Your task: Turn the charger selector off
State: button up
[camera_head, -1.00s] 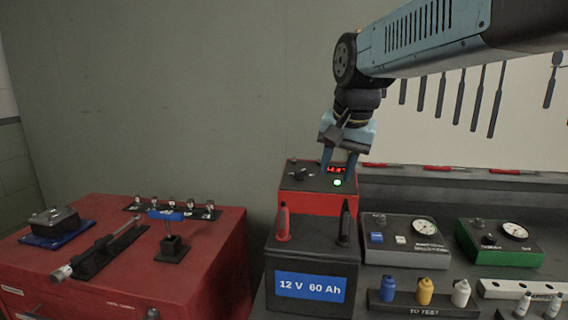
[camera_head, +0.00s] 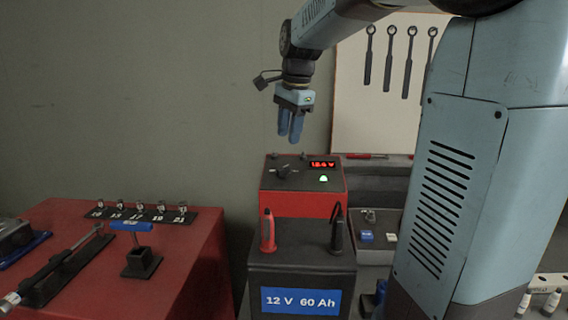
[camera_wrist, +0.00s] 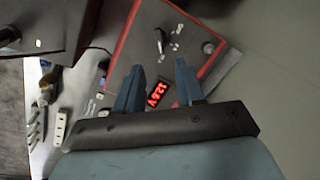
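The charger (camera_head: 302,200) is a red box with a grey sloped top panel, standing behind the battery. My gripper (camera_head: 290,138) hangs above the panel, fingers pointing down, clear of the knob. In the wrist view the fingers (camera_wrist: 160,66) stand apart with nothing between them; the knob (camera_wrist: 160,40) shows beyond the fingertips. The labels around the knob are too small to read.
The black battery (camera_head: 302,272), with a red clamp (camera_head: 267,231) and a black clamp (camera_head: 337,231), stands in front of the charger. A red cabinet (camera_head: 195,262) with tools is at left. My arm hides much of the bench at right.

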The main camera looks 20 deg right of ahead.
aim_at(284, 167)
jog(key=f, duration=0.3)
jog(key=w+f, duration=0.1)
jog(key=f, duration=0.5)
jog(key=shift+w+a+f, duration=0.3)
jog(key=shift+w+a, duration=0.05)
grip_shut()
